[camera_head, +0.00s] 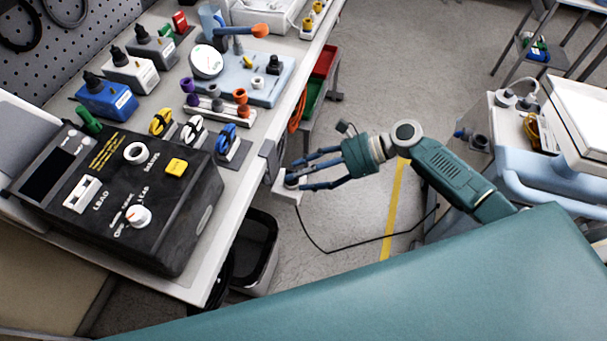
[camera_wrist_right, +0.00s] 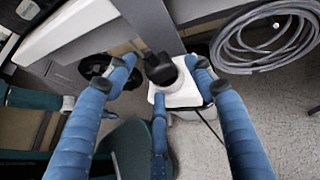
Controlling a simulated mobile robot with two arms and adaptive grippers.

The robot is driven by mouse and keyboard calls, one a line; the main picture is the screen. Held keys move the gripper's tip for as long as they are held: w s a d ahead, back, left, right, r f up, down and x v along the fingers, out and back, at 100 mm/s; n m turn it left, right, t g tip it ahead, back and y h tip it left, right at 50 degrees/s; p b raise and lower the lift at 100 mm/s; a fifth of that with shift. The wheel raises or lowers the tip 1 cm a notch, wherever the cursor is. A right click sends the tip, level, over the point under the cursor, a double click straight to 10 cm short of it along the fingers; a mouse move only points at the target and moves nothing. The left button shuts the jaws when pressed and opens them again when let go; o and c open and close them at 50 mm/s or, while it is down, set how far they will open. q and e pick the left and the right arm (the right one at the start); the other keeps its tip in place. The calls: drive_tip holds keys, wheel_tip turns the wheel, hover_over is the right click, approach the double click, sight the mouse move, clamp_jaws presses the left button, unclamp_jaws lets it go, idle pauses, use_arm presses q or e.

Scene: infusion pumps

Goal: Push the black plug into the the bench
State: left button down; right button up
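My right gripper (camera_head: 293,174) reaches left to the edge of the white bench (camera_head: 228,172). Its blue fingers are spread around a small white box (camera_head: 287,190) at the bench side; it also shows in the right wrist view (camera_wrist_right: 183,97). In the wrist view the black plug (camera_wrist_right: 160,69) is at the top of this box, between the spread fingers, which look apart from it. I cannot tell how deep the plug sits. A thin black cable (camera_head: 312,238) hangs from there and runs right across the floor. My left gripper is not in view.
A large black device (camera_head: 112,195) stands on the near part of the bench, with several plugs and knobs behind it. A dark bin (camera_head: 258,250) stands below the bench. A coiled grey hose (camera_wrist_right: 265,42) shows in the wrist view. A blue-and-white cart (camera_head: 530,150) is at right.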

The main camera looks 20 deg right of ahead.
drive_tip(key=shift+w, duration=0.15)
idle(0.3)
drive_tip(key=v, duration=1.2)
drive_tip(key=s+d+f+n+t+h, duration=0.1)
drive_tip(key=d+f+h, duration=0.2)
drive_tip(key=f, duration=0.8)
drive_tip(key=s+d+f+n+h, duration=0.1)
drive_tip(key=d+f+n+h, duration=0.15)
drive_tip(key=f, duration=0.85)
drive_tip(key=s+d+f+n+g+h, duration=0.1)
drive_tip(key=s+d+f+n+h, duration=0.1)
drive_tip(key=s+f, duration=0.4)
drive_tip(key=s+d+f+n+h, duration=0.15)
drive_tip(key=s+f, duration=0.25)
drive_tip(key=f, duration=0.5)
drive_tip(key=s+a+f+n+g+h, duration=0.1)
drive_tip(key=s+f+n, duration=0.35)
drive_tip(key=s, duration=0.25)
drive_tip(key=s+a+f+n+h, duration=0.1)
drive_tip(key=s+f+n+h, duration=0.1)
drive_tip(key=s+f+n, duration=0.45)
drive_tip(key=s+a+f+n, duration=0.2)
drive_tip(key=s+a+n, duration=0.3)
drive_tip(key=s, duration=0.8)
drive_tip(key=shift+s+a+f+n+g, duration=0.2)
drive_tip(key=shift+a+n+g, duration=0.15)
drive_tip(key=shift+a, duration=0.65)
